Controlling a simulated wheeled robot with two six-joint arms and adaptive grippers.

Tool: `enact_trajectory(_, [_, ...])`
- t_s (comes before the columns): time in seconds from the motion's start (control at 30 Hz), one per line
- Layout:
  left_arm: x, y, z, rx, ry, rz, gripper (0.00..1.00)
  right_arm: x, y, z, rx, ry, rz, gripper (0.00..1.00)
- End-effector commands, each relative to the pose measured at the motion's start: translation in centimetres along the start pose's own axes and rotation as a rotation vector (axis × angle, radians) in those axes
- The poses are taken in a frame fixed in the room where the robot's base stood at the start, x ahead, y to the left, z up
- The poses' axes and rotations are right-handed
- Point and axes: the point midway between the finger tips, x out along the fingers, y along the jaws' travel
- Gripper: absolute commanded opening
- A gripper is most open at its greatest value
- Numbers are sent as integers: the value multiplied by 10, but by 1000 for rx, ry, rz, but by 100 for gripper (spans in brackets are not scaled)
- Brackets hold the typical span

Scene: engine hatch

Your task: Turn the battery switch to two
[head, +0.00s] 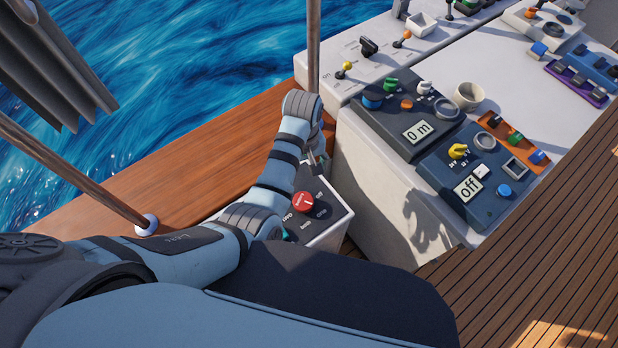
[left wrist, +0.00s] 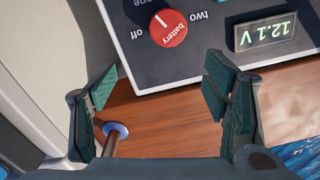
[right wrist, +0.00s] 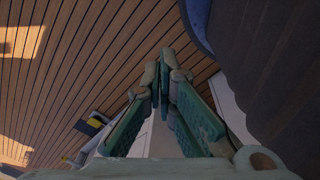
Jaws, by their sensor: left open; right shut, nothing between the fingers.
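The battery switch is a red round knob (left wrist: 168,28) on a dark panel, seen upside down at the top of the left wrist view. Its white mark points up and left; the labels "off" and "two" lie on either side of the knob. The knob (head: 303,201) also shows in the head view, just right of my left forearm. My left gripper (left wrist: 160,78) is open and empty, its fingers apart and short of the knob in that picture. In the head view its fingers are mostly hidden by the arm. My right gripper (right wrist: 161,62) is shut and empty, away from the switch.
A display reading 12.1 V (left wrist: 265,31) sits beside the knob. Right of the switch box stands a white console with dark panels (head: 480,175), knobs and a cup (head: 468,96).

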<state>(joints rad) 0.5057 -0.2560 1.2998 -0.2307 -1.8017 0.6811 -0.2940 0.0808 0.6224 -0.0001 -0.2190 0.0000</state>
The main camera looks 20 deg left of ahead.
Motion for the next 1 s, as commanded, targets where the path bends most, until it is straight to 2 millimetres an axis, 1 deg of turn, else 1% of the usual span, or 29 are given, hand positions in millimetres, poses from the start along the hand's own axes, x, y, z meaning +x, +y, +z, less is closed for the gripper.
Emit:
enact_trajectory(0.03, [10, -3, 4, -1, -2, -2, 69, 4, 0, 3, 0, -4, 0, 0])
enact_trajectory(0.07, [17, -4, 5, -1, -1, -1, 69, 5, 0, 4, 0, -6, 0, 0])
enact_trajectory(0.17, [45, -6, 6, -4, 1, -1, 69, 14, -1, 8, -1, -11, 0, 0])
enact_trajectory(0.3, [92, -2, 0, -3, -5, -5, 69, 30, -2, 13, -1, -15, 0, 0])
enact_trajectory(0.4, [118, 1, -5, -4, -6, -5, 69, 40, -4, 22, -1, -28, -1, 0])
enact_trajectory(0.47, [128, 2, -6, -3, -6, -5, 69, 45, -4, 26, -2, -34, -1, 0])
enact_trajectory(0.53, [136, 3, -7, -4, -7, -5, 69, 48, -4, 26, -1, -33, -1, 0])
enact_trajectory(0.6, [139, 3, -7, -4, -8, -5, 69, 50, -4, 20, -1, -25, -1, 0])
enact_trajectory(0.73, [140, 3, -7, -4, -9, -6, 69, 50, -4, 2, 0, 6, 0, 0])
enact_trajectory(0.8, [140, 3, -7, -4, -9, -6, 69, 50, -4, -2, 1, 12, 0, 0])
enact_trajectory(0.87, [139, 3, -7, -4, -9, -6, 69, 50, -4, -2, 1, 12, 0, 0])
enact_trajectory(1.0, [139, 2, -7, -4, -9, -7, 47, 49, -4, 8, 0, -5, -1, 0])
